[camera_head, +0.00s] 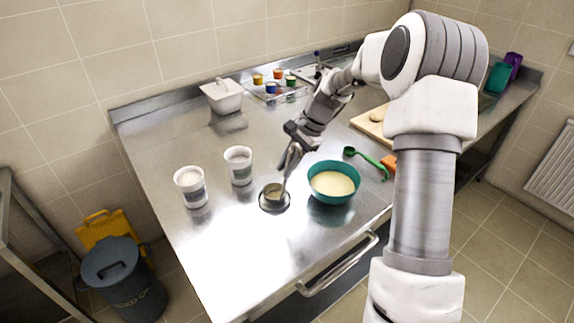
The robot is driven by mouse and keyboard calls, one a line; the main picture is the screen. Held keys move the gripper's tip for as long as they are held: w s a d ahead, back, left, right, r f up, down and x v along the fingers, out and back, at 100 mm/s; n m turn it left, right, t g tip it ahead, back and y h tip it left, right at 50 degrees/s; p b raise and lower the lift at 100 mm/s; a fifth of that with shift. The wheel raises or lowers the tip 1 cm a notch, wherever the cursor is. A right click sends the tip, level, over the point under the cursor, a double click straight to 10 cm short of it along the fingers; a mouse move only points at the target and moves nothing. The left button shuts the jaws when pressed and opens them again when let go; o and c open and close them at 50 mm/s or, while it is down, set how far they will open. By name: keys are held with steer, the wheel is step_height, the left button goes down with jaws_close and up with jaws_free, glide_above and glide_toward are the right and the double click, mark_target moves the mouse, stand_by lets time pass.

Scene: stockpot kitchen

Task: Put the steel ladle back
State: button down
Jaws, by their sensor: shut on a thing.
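My gripper (293,152) is shut on the handle of the steel ladle (274,192), above the counter left of the teal bowl. The ladle's handle slants down from the jaws to its cup. The cup is low, at a small round dark-rimmed dish or ring (275,209) on the counter. I cannot tell whether the cup touches it. The teal bowl (333,195) holds a pale cream-coloured mixture and stands close to the right of the ladle. The jaws hide the upper part of the handle.
Two white tubs (191,190) (239,166) stand left of the ladle. A green spoon (368,162) and an orange block (389,163) lie right of the bowl. A white container (223,97) and a tray of small coloured jars (290,93) stand behind. The counter's front left is clear.

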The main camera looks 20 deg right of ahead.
steer(key=c, duration=0.8)
jaws_free()
steer(key=shift+f, duration=0.1)
steer(key=v, duration=1.2)
steer(key=shift+a+r, duration=0.1)
steer(key=shift+r, duration=0.1)
